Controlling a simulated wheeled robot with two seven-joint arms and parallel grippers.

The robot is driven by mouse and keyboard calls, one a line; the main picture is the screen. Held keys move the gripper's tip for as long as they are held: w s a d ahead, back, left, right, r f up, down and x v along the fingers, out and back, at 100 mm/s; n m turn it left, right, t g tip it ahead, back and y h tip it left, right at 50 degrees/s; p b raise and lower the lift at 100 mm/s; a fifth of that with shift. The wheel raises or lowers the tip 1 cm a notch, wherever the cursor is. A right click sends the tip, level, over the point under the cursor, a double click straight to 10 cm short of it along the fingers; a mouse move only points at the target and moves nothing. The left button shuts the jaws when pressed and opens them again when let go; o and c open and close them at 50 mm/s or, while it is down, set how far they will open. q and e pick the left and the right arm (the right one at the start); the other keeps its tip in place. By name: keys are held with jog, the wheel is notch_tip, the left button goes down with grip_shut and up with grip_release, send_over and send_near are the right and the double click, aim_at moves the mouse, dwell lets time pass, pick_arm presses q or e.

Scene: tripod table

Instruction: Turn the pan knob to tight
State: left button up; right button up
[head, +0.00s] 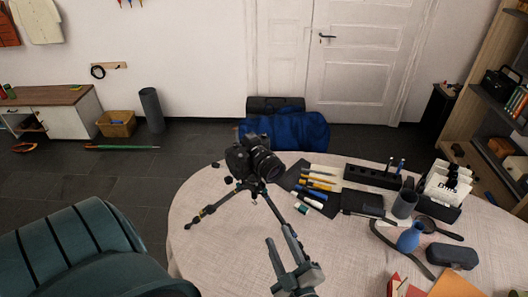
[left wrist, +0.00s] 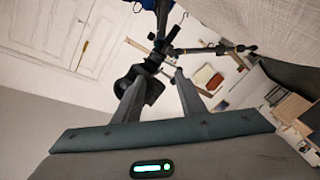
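The tripod (head: 262,187) stands on the round table (head: 200,255) with its legs spread, and a black camera (head: 254,158) is mounted on top. Small dark knobs (head: 228,180) show at the left of the tripod head; I cannot tell which one is the pan knob. My left gripper (head: 279,234) is in front of the tripod, to the lower right of its head, with its fingers apart and empty. My right gripper is not in view.
Further right are a grey cup (head: 404,204), a blue vase (head: 410,237), a dark case (head: 452,256) and a black card holder (head: 440,207). The table left of the tripod is mostly clear.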

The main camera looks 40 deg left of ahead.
pick_arm(q)
jog(key=p, duration=0.6)
send_near(260, 192)
jog(key=x, duration=0.7)
jog(key=shift+w+a+r, duration=0.1)
jog(key=shift+a, duration=0.15)
jog(key=shift+w+a+p, duration=0.3)
jog(key=shift+w+a, duration=0.05)
jog(key=shift+a, duration=0.25)
grip_shut()
